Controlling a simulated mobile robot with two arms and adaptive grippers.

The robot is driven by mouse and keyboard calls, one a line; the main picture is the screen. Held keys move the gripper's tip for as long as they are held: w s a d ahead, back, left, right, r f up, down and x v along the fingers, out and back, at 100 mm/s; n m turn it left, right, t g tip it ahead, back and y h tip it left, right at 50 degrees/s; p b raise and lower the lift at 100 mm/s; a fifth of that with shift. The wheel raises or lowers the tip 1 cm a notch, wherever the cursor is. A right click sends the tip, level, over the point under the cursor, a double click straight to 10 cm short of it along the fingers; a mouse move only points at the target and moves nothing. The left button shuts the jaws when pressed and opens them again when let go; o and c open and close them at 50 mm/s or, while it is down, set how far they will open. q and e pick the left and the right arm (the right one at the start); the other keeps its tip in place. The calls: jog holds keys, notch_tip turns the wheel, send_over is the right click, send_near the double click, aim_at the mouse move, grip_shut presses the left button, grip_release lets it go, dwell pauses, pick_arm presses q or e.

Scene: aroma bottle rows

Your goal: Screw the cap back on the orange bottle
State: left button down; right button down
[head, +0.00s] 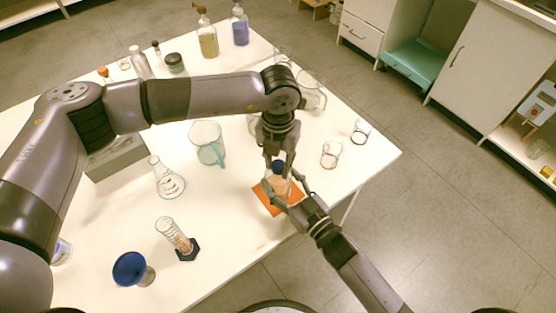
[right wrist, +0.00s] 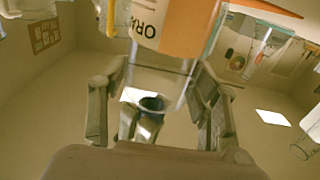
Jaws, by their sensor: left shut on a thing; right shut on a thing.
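The orange bottle (head: 279,185) stands upright over an orange mat (head: 264,197) near the table's front right edge. Its label, with the letters "ORA", shows at the top of the right wrist view (right wrist: 185,25). My right gripper (head: 283,194) is shut on the bottle's body from the front right. The dark blue cap (head: 279,165) is at the top of the bottle. My left gripper (head: 279,160) reaches down from above and is shut on the cap. Its fingers partly hide the cap, so I cannot tell how it sits on the neck.
A beaker with a teal handle (head: 207,145), a conical flask (head: 168,178), a cylinder on a dark base (head: 177,238) and a blue funnel (head: 131,268) stand to the left. Small glasses (head: 331,154) stand to the right. Two spray bottles (head: 207,38) stand at the back.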

pick_arm(q)
jog(key=m, duration=1.1)
jog(key=shift+d+m, duration=0.1)
jog(key=shift+m, duration=0.3)
jog(key=m, duration=0.5)
jog(key=shift+m, duration=0.4)
jog(key=m, duration=0.3)
jog(key=shift+m, duration=0.4)
jog(key=c, duration=1.2)
grip_release()
notch_tip(320, 180, up, 12)
jog(key=shift+f, duration=0.1)
